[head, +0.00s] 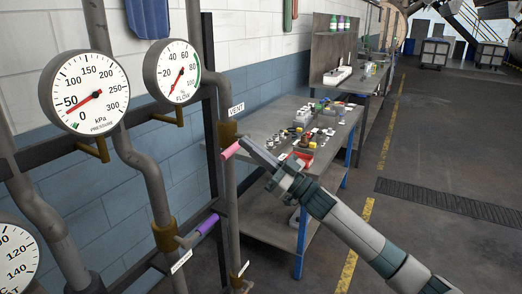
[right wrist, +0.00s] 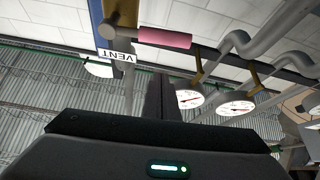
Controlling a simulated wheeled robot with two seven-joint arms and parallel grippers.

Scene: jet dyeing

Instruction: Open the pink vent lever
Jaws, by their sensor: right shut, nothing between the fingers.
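The pink vent lever (head: 231,150) sticks out sideways from a valve on the vertical pipe, under a white VENT label (head: 236,109). In the right wrist view the pink lever (right wrist: 165,38) lies level across the top, with the VENT label (right wrist: 117,55) at its left. My right gripper (head: 246,145) is shut and empty, its tip close to the lever's free end in the head view. In the right wrist view its fingers (right wrist: 161,97) point up towards the lever, with a gap in the picture; I cannot tell whether they touch. My left gripper is not in view.
A purple lever (head: 207,224) sits lower on a neighbouring pipe. Pressure (head: 90,92) and flow (head: 172,71) gauges hang at the left. A metal table (head: 262,205) with many small items stands behind my right arm.

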